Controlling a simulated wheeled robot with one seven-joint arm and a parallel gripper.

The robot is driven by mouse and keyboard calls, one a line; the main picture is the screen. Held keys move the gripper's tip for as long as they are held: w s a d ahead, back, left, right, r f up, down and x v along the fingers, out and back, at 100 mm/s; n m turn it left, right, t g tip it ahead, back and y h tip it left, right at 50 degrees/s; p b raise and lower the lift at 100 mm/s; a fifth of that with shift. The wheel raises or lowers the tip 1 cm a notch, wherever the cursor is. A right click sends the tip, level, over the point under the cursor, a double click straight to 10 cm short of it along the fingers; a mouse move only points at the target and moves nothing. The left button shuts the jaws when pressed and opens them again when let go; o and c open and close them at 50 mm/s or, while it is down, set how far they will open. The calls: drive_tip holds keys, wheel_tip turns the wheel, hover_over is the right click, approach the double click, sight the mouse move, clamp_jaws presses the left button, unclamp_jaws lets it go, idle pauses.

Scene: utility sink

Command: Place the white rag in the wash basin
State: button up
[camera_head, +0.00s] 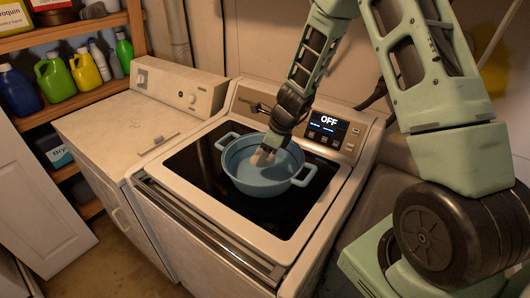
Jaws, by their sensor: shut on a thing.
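The wash basin (284,186) is a round blue tub with two side handles. It stands upright on the dark glass lid of a top-loading washer. My gripper (267,149) reaches down from above, with its tip inside the basin's rim. It is shut on a small pale piece, the white rag (261,158), which shows at the fingertips over the basin's inside. Most of the rag is hidden or too small to make out. I cannot tell whether it touches the basin's floor.
The washer's raised control panel (327,127), reading OFF, stands close behind the basin. A second white machine (115,120) is at left. Shelves with several bottles (54,78) stand at far left. The glass lid (197,165) is clear left of the basin.

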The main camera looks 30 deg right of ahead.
drive_tip(key=o, duration=1.1)
drive_tip(key=shift+c, duration=0.2)
drive_tip(key=shift+r, duration=0.1)
wheel_tip(320, 180, up, 7)
drive_tip(key=p, duration=0.6)
drive_tip(key=shift+p, duration=0.4)
